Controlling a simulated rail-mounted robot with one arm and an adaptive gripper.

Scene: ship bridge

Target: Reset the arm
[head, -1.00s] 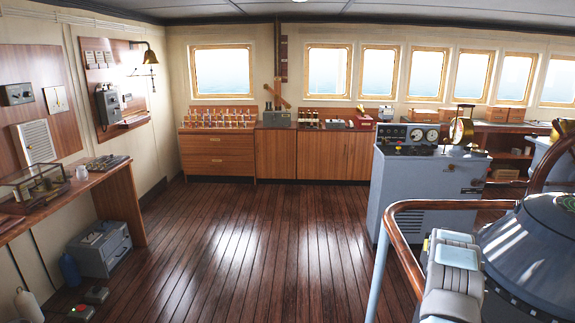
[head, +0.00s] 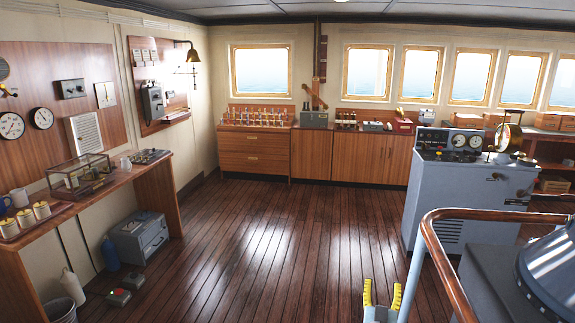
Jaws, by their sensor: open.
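My gripper (head: 382,295) shows at the bottom edge of the head view, right of the middle. Its two yellow-padded fingers stand apart and point up in the picture. It is open, with nothing between the fingers. It appears in front of the plank floor, just left of the light-blue rail post. The rest of my arm is cut off below the picture edge.
A wooden handrail (head: 452,262) with a blue post stands right of my gripper, around a dark round-topped unit (head: 540,275). A grey console (head: 465,195) stands beyond. A wooden side table (head: 110,190) runs along the left wall. The middle floor (head: 265,240) is clear.

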